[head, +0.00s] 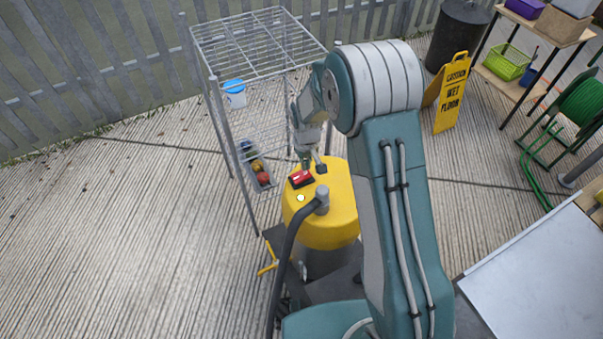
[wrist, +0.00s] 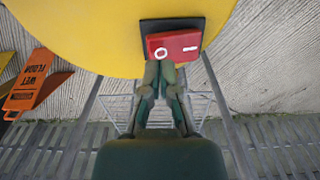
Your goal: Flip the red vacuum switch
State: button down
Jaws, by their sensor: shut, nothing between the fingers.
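The red vacuum switch (head: 301,179) sits in a black frame on top of the yellow vacuum (head: 335,218). In the wrist view the red switch (wrist: 174,45) shows a white circle on its left half and a white bar on its right half. My gripper (wrist: 159,66) is shut and empty, its fingertips at the edge of the switch nearest the wire rack, below the circle. I cannot tell whether they touch it. In the head view my gripper (head: 306,163) is just behind the switch, partly hidden by my arm.
A wire rack (head: 257,42) stands behind the vacuum, with a blue-lidded tub (head: 235,93) and a tray of balls (head: 259,171). A black hose (head: 287,245) curves down the vacuum's front. A yellow wet-floor sign (head: 451,94) stands at right. The paving at left is clear.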

aim_at(306, 172)
jog(key=shift+f, duration=1.15)
dwell(0.6)
jog(key=shift+r, duration=3.55)
jog(key=s+d+r+m+t, duration=0.1)
jog(key=s+d+r, duration=0.1)
jog(key=r, duration=0.4)
jog(key=s+d+r, duration=0.1)
jog(key=s+r, duration=0.1)
jog(key=r, duration=0.4)
jog(key=s+d+r+m+t, duration=0.1)
jog(key=s+d+r, duration=0.1)
jog(key=s+r, duration=0.2)
jog(key=s+d+r+m+t, duration=0.1)
jog(key=s+r, duration=0.4)
jog(key=s, duration=0.6)
jog(key=s+d+r+m+t, duration=0.1)
jog(key=s+d+r, duration=0.3)
jog(key=s, duration=0.4)
jog(key=shift+d+r+m+t, duration=0.15)
jog(key=shift+d+m+t, duration=0.15)
jog(key=shift+t, duration=0.5)
